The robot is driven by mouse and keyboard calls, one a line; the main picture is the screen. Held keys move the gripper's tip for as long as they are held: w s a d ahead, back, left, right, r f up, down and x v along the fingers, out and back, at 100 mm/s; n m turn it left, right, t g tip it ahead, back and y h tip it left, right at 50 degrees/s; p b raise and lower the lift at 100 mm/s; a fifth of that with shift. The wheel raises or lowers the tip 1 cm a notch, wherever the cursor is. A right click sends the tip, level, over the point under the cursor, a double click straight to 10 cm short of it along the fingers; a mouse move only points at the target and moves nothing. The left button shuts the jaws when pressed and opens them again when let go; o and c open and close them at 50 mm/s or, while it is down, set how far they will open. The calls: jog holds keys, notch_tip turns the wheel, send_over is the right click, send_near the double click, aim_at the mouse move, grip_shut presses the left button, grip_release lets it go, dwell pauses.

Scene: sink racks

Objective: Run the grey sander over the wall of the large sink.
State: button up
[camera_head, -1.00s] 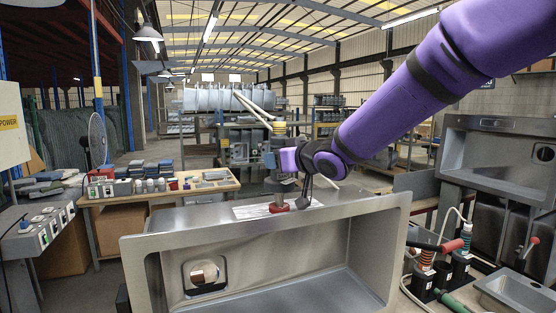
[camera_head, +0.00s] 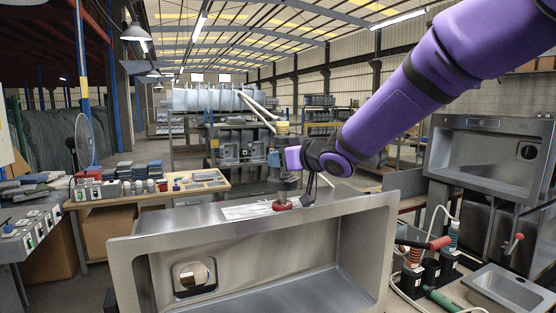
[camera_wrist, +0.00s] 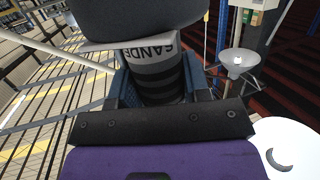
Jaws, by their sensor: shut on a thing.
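The large steel sink (camera_head: 379,240) lies on its side in the head view, with its basin facing me and a round drain at its left. The grey sander (camera_head: 285,184) stands upright on the sink's upward-facing wall, its red disc low against the surface. A pale, scuffed patch (camera_head: 240,212) shows on that wall, mostly left of the disc. My gripper (camera_head: 274,160) is shut on the sander from the side. In the wrist view, the sander's dark striped body (camera_wrist: 160,82) with part of a "SANDE" label sits between my gripper's blue fingers. The exact disc contact is too small to tell.
A bench (camera_head: 150,193) with blocks and jars stands behind left, near a fan (camera_head: 84,142). Another large sink (camera_head: 490,150) stands at right. Tools in dark holders (camera_head: 432,268) and a small sink (camera_head: 510,290) lie at the front right, close to the large sink.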

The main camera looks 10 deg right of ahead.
jog(key=shift+w+d, duration=0.2)
jog(key=shift+d, duration=0.95)
jog(key=shift+w+d, duration=0.2)
jog(key=shift+d, duration=0.7)
jog(key=shift+d+r, duration=0.1)
jog(key=shift+w+d, duration=0.2)
jog(key=shift+d, duration=0.8)
notch_tip(320, 180, up, 7)
jog(key=d, duration=0.1)
jog(key=shift+w+d, duration=0.2)
jog(key=shift+d, duration=0.1)
